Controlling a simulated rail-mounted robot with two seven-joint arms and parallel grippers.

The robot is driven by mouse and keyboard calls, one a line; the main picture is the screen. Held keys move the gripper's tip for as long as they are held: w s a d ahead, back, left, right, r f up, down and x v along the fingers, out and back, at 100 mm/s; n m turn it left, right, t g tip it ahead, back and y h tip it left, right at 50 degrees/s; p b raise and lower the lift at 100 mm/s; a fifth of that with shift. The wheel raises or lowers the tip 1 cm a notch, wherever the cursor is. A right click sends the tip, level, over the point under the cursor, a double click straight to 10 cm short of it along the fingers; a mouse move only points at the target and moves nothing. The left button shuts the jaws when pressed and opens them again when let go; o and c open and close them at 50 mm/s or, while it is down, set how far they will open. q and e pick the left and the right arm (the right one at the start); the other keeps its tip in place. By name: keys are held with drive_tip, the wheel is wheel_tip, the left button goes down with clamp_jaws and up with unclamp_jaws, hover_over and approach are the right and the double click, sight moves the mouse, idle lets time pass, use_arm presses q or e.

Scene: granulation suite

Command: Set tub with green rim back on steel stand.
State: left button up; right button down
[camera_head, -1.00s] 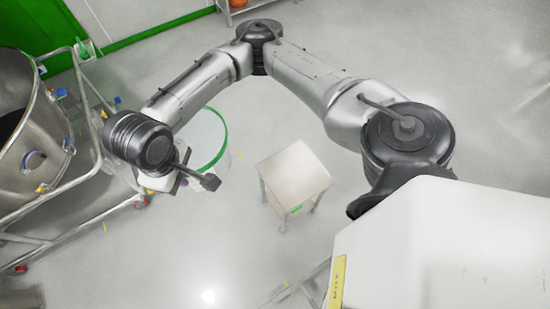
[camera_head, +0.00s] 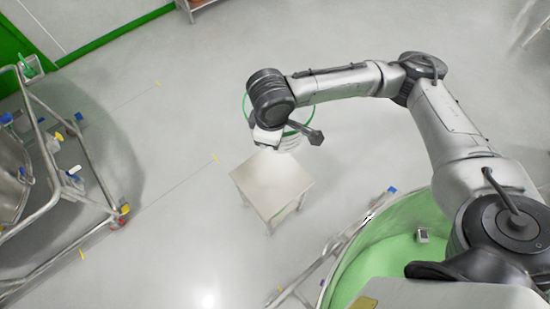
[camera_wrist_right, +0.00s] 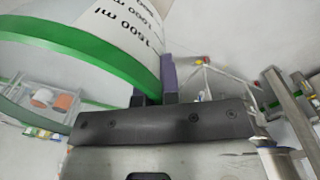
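The tub is whitish and see-through, with a green rim (camera_wrist_right: 90,52) and millilitre marks in the right wrist view. In the head view the tub (camera_head: 291,142) is partly hidden behind my right wrist. My right gripper (camera_wrist_right: 155,92) is shut on the tub's rim, one finger on each side of its wall. In the head view the right gripper (camera_head: 266,140) is at the far side of the steel stand (camera_head: 268,187). The stand has a bare square top. The tub overlaps its far edge in the picture; its height above the top cannot be told. My left gripper is out of view.
A steel vessel (camera_head: 12,180) in a wheeled tube frame (camera_head: 95,185) stands at the left. A large green-lined container (camera_head: 385,240) is at the lower right, with a metal rail beside it. The floor between the stand and the wheeled frame is clear.

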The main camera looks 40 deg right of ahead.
drive_tip(key=s+d+f+n+b, duration=0.1)
drive_tip(key=d+f+n+b, duration=0.7)
drive_tip(key=f, duration=0.5)
drive_tip(key=s+d+f+n+y+b, duration=0.1)
drive_tip(key=d+f+n+b, duration=0.45)
drive_tip(key=f+n, duration=0.55)
drive_tip(key=s+d+f+n+b, duration=0.1)
drive_tip(key=d+f+n+b, duration=0.6)
drive_tip(key=f, duration=0.8)
drive_tip(key=shift+w+a+f+b, duration=0.4)
drive_tip(key=shift+w+a+f, duration=0.35)
drive_tip(key=shift+w+f, duration=1.05)
drive_tip(key=shift+w+a+f+b, duration=0.45)
drive_tip(key=shift+w+a+f, duration=0.3)
drive_tip(key=shift+w+f, duration=1)
drive_tip(key=shift+w+a+f+b, duration=0.4)
drive_tip(key=shift+w+a+f, duration=0.35)
drive_tip(key=shift+w+f, duration=1.05)
drive_tip(key=shift+s+f, duration=0.15)
drive_tip(key=shift+f, duration=0.15)
drive_tip(key=c, duration=1.4)
unclamp_jaws()
drive_tip(key=shift+o, duration=0.2)
